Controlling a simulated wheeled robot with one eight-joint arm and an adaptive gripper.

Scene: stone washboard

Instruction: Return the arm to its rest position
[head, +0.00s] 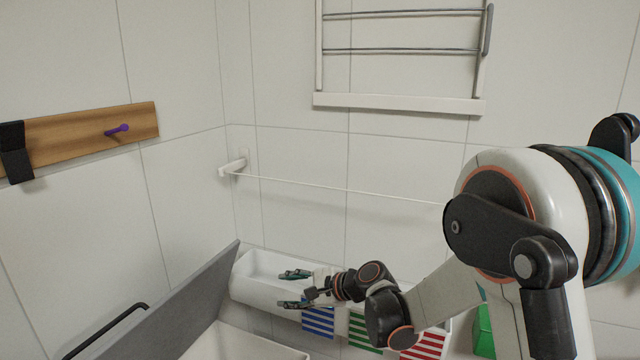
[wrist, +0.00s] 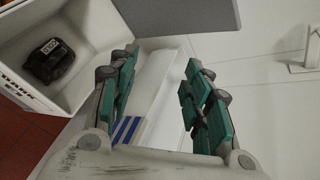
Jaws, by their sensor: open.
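My gripper (head: 294,289) is open in the head view, with its teal fingers spread over the white trough (head: 262,268) on the back wall. Nothing shows between its fingers. In the wrist view my gripper (wrist: 165,100) also has its two fingers apart and empty. A blue striped cloth (head: 318,321) hangs at the trough's front just below the gripper, and I cannot tell whether they touch. My arm reaches in from the right of the head view.
A green striped cloth (head: 364,333) and a red striped cloth (head: 424,345) hang farther right. A white bin (wrist: 22,88) with a dark object (wrist: 52,62) inside has a raised grey lid (head: 175,305). A line (head: 330,188), a wall rack (head: 400,103) and a wooden peg board (head: 75,140) are on the walls.

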